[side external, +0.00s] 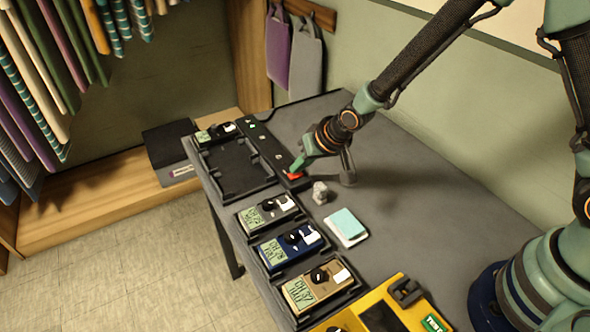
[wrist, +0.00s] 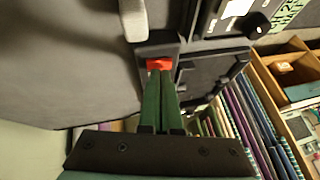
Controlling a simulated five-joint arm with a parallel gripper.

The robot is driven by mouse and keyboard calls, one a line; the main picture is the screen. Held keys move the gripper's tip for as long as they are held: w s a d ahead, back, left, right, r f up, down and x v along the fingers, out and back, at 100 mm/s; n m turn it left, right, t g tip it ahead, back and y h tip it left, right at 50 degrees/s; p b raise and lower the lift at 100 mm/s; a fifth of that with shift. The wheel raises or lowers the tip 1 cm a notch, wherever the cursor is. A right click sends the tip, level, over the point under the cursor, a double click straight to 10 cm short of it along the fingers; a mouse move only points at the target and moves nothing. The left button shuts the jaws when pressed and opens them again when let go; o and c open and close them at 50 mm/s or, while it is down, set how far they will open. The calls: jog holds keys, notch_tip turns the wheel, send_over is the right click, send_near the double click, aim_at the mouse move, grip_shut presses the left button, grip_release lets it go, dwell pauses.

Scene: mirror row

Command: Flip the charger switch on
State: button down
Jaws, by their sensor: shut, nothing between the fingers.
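The charger is a long dark strip (side external: 265,145) on the table, with small marks along its top, one of them green. A red switch (side external: 296,175) sits at its near end. The switch also shows in the wrist view (wrist: 159,63). I cannot tell which way it is set. My gripper (side external: 294,168) is shut and empty, with its green fingertips at the switch. In the wrist view the fingertips (wrist: 160,73) overlap the switch's lower edge; whether they touch it is unclear.
An empty dark cradle (side external: 237,188) lies left of the strip. Docked grey (side external: 262,213), blue (side external: 285,249) and tan (side external: 309,290) devices stand nearer. A small grey object (side external: 320,193) and a teal-and-white pad (side external: 347,226) lie near the gripper.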

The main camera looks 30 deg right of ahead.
aim_at(298, 176)
jog(key=shift+r, duration=0.15)
jog(key=shift+a+r, duration=0.1)
jog(key=shift+r, duration=0.5)
jog(key=shift+a+r, duration=0.2)
jog(key=shift+r, duration=1.05)
jog(key=shift+a+r, duration=0.15)
jog(key=shift+r, duration=1.1)
jog(key=s+d+r+h, duration=0.1)
jog(key=s+d+r, duration=0.6)
jog(key=d+r, duration=0.35)
jog(key=s+d+r, duration=0.2)
jog(key=s+d, duration=0.1)
jog(key=s, duration=0.2)
jog(key=s+d+r+n+h, duration=0.1)
jog(key=s+d+r, duration=0.1)
jog(key=s, duration=0.4)
jog(key=shift+d+r+n+g, duration=0.15)
jog(key=shift+d+n+g, duration=0.15)
jog(key=shift+d, duration=0.3)
